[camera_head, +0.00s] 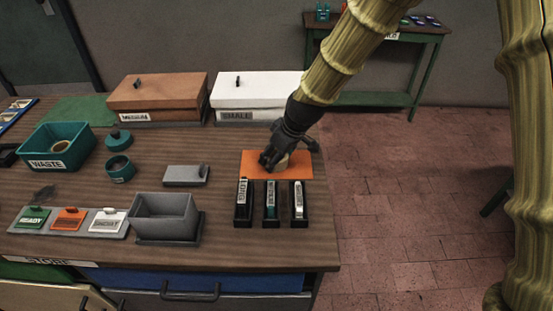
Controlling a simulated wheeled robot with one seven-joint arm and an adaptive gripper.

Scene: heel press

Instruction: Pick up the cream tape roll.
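My gripper (274,160) is black and points down over the orange mat (299,168) at the right of the wooden table. A small cream round thing, which looks like the cream tape roll (283,162), shows at its fingers, low over or on the mat. The fingers hide much of it. I cannot tell whether they are closed on it or only around it, nor whether it touches the mat.
Black holders with labelled pieces (270,204) stand just in front of the mat. A grey open box (164,213) and a teal WASTE bin (56,148) stand to the left. Orange-brown (157,92) and white (257,90) lidded boxes stand behind.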

